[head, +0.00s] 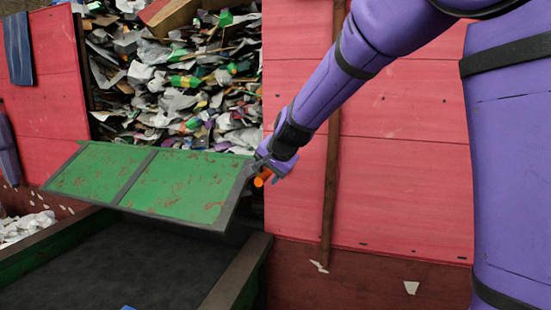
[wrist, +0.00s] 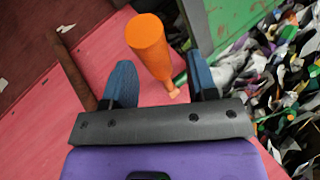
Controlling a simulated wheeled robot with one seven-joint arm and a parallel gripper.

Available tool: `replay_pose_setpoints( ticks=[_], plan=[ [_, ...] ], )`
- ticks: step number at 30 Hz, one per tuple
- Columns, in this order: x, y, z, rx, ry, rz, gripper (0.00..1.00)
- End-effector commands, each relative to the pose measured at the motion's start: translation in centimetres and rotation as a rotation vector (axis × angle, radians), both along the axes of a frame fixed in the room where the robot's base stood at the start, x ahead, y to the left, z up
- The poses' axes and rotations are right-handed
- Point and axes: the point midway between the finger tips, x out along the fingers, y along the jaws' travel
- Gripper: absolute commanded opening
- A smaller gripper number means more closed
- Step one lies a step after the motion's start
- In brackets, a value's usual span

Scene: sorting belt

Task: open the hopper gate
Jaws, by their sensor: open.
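The hopper gate (head: 140,182) is a green, rust-flecked panel with a dark frame. In the head view it stands out from the hopper opening at a shallow slant, above the dark belt, with the packed rubbish exposed behind it. Its orange handle (head: 262,178) sticks out at the gate's right edge, partly hidden by my gripper (head: 266,170). In the wrist view the handle (wrist: 150,45) lies between my two blue fingers, its narrow end near the right finger. The fingers are apart and not closed on it; I cannot tell whether either touches it. A strip of green gate (wrist: 225,25) shows beyond.
Mixed rubbish (head: 190,85) fills the hopper opening. Red plank walls (head: 400,180) flank it, with a brown upright post (head: 331,150) behind my arm. The dark belt (head: 110,260) runs below the gate between green-sided rails (head: 238,270). White scraps (head: 25,228) lie at left.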

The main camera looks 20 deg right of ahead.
Motion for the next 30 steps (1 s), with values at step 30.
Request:
replay_pose_setpoints(
  ticks=[30],
  plan=[
    [-5.5,-1.4,6.6,0.001,-0.002,-0.002,0.53]
  ],
)
